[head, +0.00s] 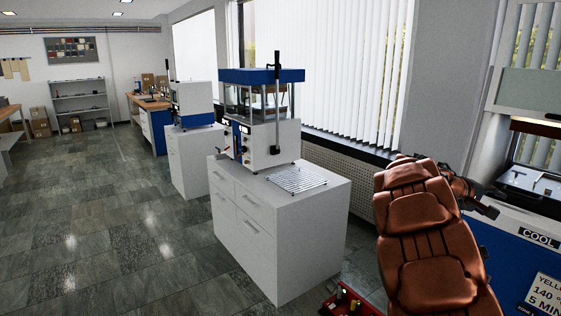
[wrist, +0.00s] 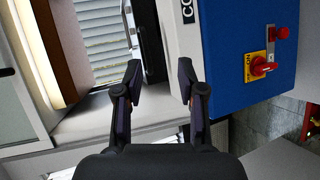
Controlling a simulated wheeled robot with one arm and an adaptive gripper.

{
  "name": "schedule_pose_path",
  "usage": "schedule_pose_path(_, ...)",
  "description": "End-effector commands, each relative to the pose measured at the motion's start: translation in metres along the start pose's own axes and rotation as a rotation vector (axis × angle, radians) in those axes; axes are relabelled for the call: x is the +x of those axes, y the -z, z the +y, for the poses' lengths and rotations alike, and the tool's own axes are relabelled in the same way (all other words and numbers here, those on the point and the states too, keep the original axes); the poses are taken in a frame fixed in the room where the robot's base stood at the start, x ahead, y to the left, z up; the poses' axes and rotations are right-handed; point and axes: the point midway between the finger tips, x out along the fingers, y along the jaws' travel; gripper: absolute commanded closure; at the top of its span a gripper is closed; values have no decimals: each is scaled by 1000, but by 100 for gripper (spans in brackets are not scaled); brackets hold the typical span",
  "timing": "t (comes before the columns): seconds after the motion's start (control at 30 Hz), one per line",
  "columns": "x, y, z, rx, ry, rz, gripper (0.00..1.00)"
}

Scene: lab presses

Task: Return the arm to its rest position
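My arm, with brown padded links (head: 425,225), rises at the right of the head view, in front of a blue and white machine labelled COOL (head: 535,238). My gripper (wrist: 160,85) is open in the wrist view, its two dark fingers apart with nothing held between them. In the head view its dark end (head: 485,208) shows small behind the arm, close to the machine's front; its fingers are hard to make out there. The wrist view shows the machine's blue side panel (wrist: 235,75) to the right, with a red knob (wrist: 262,67) on a yellow plate.
A blue-topped press (head: 262,120) stands on a white cabinet (head: 275,230) left of my arm. Another press (head: 192,105) stands on a cabinet behind. A red tray (head: 345,303) is low at the front. The tiled floor (head: 100,230) at the left is clear.

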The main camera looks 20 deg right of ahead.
Motion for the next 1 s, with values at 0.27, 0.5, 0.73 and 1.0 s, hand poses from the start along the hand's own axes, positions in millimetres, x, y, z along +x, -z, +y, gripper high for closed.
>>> schedule_pose_path(0.27, -79, -57, -45, 88, 209, -42, 61)
schedule_pose_path(0.5, -149, -106, -103, 125, 426, -61, 61)
schedule_pose_path(0.73, -223, -156, -168, 110, 656, -64, 61)
schedule_pose_path(1.0, -315, -226, -245, 17, 933, -57, 61)
